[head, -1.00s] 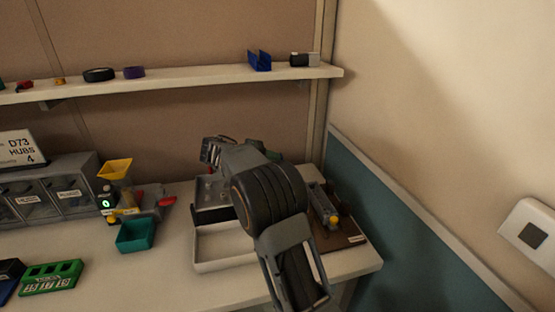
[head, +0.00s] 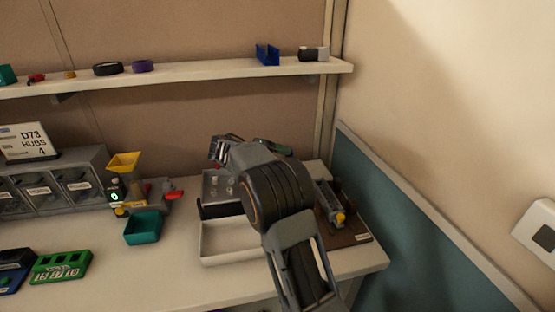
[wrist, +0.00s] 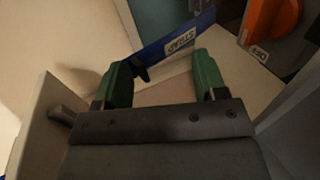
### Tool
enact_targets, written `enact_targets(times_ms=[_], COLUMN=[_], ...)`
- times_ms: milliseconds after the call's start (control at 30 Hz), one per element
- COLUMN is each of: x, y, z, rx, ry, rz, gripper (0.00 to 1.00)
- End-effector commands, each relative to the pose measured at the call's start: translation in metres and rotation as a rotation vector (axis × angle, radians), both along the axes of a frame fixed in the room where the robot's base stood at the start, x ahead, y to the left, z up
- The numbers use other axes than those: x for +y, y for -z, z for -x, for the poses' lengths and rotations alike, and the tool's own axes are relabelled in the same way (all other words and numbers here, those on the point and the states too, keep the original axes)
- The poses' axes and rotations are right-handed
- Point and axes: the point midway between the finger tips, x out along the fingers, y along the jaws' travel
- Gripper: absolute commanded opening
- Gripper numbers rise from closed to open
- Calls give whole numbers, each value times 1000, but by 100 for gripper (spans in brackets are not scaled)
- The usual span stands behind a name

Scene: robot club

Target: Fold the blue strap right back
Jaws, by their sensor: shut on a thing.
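The blue strap (wrist: 178,40) with a white upside-down label runs slantwise across the top of the wrist view. A small dark tab sits at its lower left end. My gripper (wrist: 163,78) has two green fingertips that look apart in this view, and the strap lies at and beyond them. It is shut on the strap, though the exact contact is hard to see. In the head view my arm covers the work spot, and I cannot make out the strap there.
An orange knob (wrist: 270,20) is close to the right fingertip. A white tray (head: 232,260) is left of my arm, and a brown board (head: 350,236) with a fixture is right of it. A teal bin (head: 143,228) stands farther left.

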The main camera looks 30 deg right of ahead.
Motion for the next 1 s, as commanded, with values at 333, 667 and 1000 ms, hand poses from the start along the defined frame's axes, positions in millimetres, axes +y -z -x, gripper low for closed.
enact_targets(times_ms=[333, 667, 1000], x=[2, 27, 92], y=[11, 1, -29], z=[2, -5, -25], rx=[20, 16, 7], ry=[10, 5, -5], rz=[-14, -11, -2], gripper=[43, 43, 43])
